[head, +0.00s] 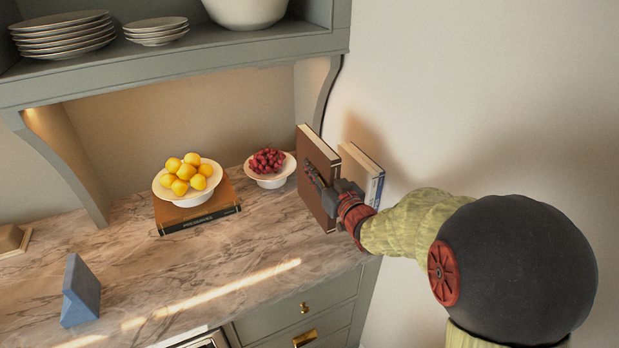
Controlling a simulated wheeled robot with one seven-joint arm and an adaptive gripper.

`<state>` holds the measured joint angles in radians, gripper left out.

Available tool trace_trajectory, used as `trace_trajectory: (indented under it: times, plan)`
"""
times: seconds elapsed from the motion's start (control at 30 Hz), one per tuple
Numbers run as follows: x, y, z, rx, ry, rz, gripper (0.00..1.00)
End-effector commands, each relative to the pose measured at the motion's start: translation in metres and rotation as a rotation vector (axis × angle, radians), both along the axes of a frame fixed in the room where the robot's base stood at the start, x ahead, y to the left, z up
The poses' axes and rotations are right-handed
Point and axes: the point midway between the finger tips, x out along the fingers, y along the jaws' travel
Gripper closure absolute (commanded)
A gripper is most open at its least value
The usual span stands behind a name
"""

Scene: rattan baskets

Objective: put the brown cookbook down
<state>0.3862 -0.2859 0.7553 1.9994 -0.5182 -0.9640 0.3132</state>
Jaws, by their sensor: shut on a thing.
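The brown cookbook (318,165) stands upright near the right end of the marble counter (230,275), its pale page edges facing up. My gripper (318,182) is at the book's right part and is shut on it. The fingers and wrist cover part of the cover and its lower right edge. I cannot tell whether the book's bottom edge touches the counter. Another book (366,170), pale with a blue spine, stands just right of it, partly behind my gripper.
A white bowl of red fruit (270,181) is close left of the cookbook. A bowl of yellow fruit (172,195) sits on a flat brown book (218,216). A blue wedge-shaped object (80,292) stands at front left. The counter's middle front is clear. A shelf (180,71) hangs above.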

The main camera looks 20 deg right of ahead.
Motion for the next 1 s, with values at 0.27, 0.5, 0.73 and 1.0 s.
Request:
trace_trajectory:
  times: [0.27, 0.5, 0.73, 1.0]
  plan:
    - [0.024, -0.040, -0.032, -0.001, -0.006, -0.001, 1.00]
    - [0.035, -0.057, -0.054, -0.003, -0.009, 0.000, 1.00]
    - [0.039, -0.062, -0.061, -0.002, -0.008, 0.000, 1.00]
    - [0.041, -0.066, -0.092, -0.001, -0.007, 0.001, 1.00]
